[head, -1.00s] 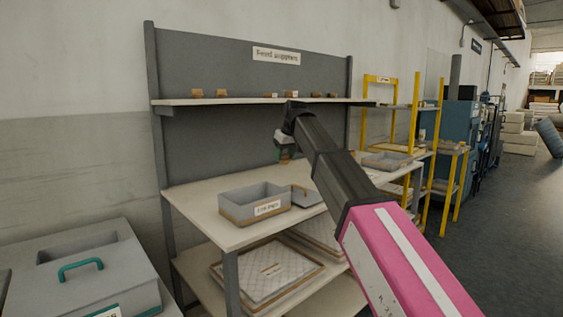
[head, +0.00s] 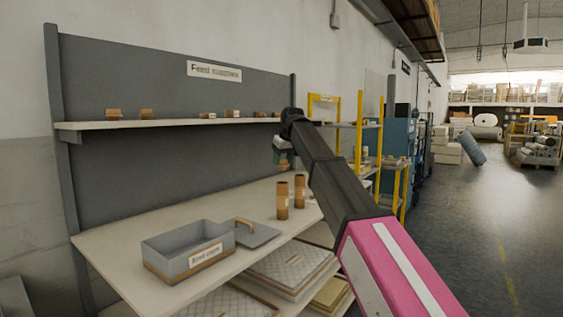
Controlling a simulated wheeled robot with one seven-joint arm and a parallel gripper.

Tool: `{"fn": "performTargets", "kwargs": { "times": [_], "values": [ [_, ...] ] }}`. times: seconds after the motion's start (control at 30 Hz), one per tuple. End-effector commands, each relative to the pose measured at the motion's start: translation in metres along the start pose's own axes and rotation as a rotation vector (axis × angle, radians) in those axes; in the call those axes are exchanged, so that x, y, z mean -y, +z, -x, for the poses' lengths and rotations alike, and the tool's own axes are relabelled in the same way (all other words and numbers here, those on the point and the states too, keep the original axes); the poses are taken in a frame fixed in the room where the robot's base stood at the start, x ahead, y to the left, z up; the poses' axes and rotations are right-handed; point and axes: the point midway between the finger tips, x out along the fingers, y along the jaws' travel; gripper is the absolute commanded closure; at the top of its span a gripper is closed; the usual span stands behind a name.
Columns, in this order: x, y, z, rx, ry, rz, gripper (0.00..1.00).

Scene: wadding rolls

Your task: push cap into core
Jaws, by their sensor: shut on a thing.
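Two brown cardboard cores (head: 283,200) (head: 299,191) stand upright on the bench top, near its right part in the head view. My gripper (head: 284,163) hangs from the end of my arm, above and close to the left core in the picture. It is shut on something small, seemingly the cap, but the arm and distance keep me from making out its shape. I see a gap between the gripper and the core top, though the depth between them is unclear.
An open grey box (head: 188,247) with a label stands on the bench (head: 110,245), its grey lid (head: 252,234) beside it. Small brown items (head: 146,114) line the shelf (head: 175,123) behind. Padded sheets (head: 290,268) lie below. Open floor is at right.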

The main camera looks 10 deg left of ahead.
Motion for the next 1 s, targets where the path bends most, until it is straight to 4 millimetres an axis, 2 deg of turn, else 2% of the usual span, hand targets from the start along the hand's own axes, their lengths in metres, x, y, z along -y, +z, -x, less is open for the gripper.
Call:
{"fn": "performTargets", "kwargs": {
  "times": [0.6,1.0],
  "values": [
    [0.0,0.02,-0.046,0.001,0.0,0.0,0.7],
    [0.0,0.021,-0.051,-0.001,0.0,0.0,0.7]
  ]
}}
